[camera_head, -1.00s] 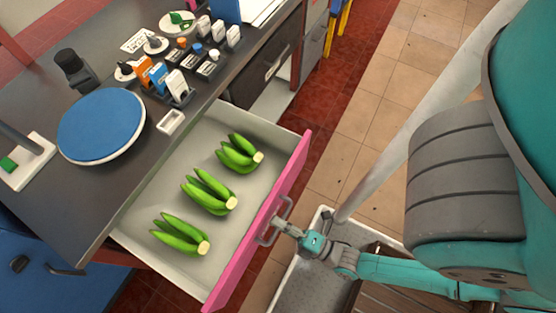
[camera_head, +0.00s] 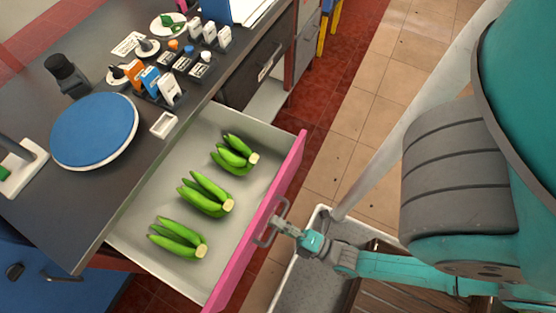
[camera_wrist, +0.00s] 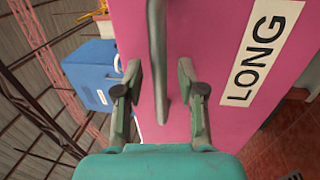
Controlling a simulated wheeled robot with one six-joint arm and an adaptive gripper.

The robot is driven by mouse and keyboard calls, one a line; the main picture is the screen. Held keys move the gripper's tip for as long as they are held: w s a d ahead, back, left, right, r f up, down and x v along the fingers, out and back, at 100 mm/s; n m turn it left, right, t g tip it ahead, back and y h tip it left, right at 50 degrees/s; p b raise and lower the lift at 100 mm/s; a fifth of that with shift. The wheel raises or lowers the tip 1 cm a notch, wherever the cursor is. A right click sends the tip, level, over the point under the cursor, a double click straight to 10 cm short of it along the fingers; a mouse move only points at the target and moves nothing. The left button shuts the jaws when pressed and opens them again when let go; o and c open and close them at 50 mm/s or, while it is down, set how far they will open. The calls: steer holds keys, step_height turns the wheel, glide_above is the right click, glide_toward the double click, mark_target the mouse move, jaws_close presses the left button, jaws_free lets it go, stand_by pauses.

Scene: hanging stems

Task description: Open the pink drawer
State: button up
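The pink drawer (camera_head: 262,232) is pulled far out from under the dark desk, and its pale inside shows. Several green banana bunches (camera_head: 205,194) lie in it. Its grey bar handle (camera_head: 268,222) is on the pink front; the handle also shows in the wrist view (camera_wrist: 157,60). My gripper (camera_head: 279,224) is at the handle. In the wrist view my gripper (camera_wrist: 159,80) has its fingers apart, one on each side of the bar, with visible gaps. Whether any part of the gripper touches the handle cannot be told.
The desk top (camera_head: 60,215) holds a blue round plate (camera_head: 95,130), a small white tray (camera_head: 164,125) and several small boxes and bottles. A closed dark drawer (camera_head: 262,70) is farther back. A blue cabinet (camera_head: 45,280) stands at lower left.

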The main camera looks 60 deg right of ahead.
steer(key=s+f, duration=0.2)
steer(key=s, duration=0.9)
steer(key=shift+s, duration=0.35)
steer(key=w+r+m+g, duration=0.2)
steer(key=r+m, duration=0.7)
steer(key=w+r+m+g, duration=0.3)
steer(key=r+m, duration=0.5)
steer(key=m, duration=0.1)
steer(key=shift+w+a+r, duration=0.25)
steer(key=shift+a+r, duration=0.1)
steer(key=shift+a, duration=0.05)
